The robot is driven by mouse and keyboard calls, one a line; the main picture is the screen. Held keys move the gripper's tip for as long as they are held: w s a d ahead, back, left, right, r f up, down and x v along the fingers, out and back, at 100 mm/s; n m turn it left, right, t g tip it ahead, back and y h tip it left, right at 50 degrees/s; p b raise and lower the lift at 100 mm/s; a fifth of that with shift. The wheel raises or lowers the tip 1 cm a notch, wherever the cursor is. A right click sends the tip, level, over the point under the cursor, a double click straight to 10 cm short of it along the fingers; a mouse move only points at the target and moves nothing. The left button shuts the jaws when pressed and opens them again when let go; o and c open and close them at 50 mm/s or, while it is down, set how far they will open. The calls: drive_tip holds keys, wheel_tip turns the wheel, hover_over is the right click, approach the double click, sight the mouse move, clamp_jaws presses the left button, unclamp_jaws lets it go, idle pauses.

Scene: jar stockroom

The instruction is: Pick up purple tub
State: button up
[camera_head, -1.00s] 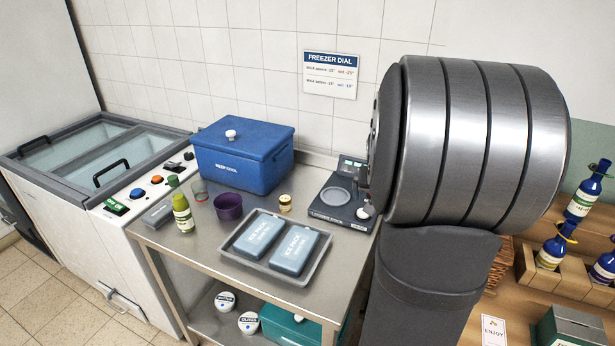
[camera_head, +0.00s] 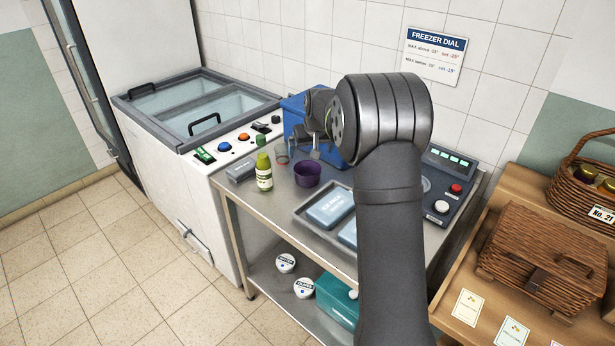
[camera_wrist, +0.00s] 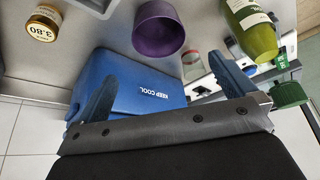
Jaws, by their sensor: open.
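The purple tub (camera_head: 307,173) is a small, dark purple, open-topped round tub standing upright on the steel table. In the wrist view the purple tub (camera_wrist: 158,30) is at the top centre, ahead of the fingers and apart from them. My gripper (camera_head: 315,150) is above and behind the tub, in front of the blue cool box, partly hidden by my own arm. In the wrist view my gripper (camera_wrist: 160,85) shows two blue fingers spread wide with nothing between them.
A green bottle (camera_head: 264,172) and a glass (camera_head: 282,155) stand left of the tub. The ice pack tray (camera_head: 305,217) is in front and right. The blue cool box (camera_head: 295,110) stands behind. A gold-lidded jar (camera_wrist: 43,22) is in the wrist view. Little room surrounds the tub.

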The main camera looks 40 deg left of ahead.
sight(307, 171)
drive_tip(key=x, duration=1.4)
drive_tip(key=shift+w+f, duration=0.15)
drive_tip(key=shift+w, duration=0.05)
drive_tip(key=shift+c, duration=0.4)
drive_tip(key=c, duration=0.8)
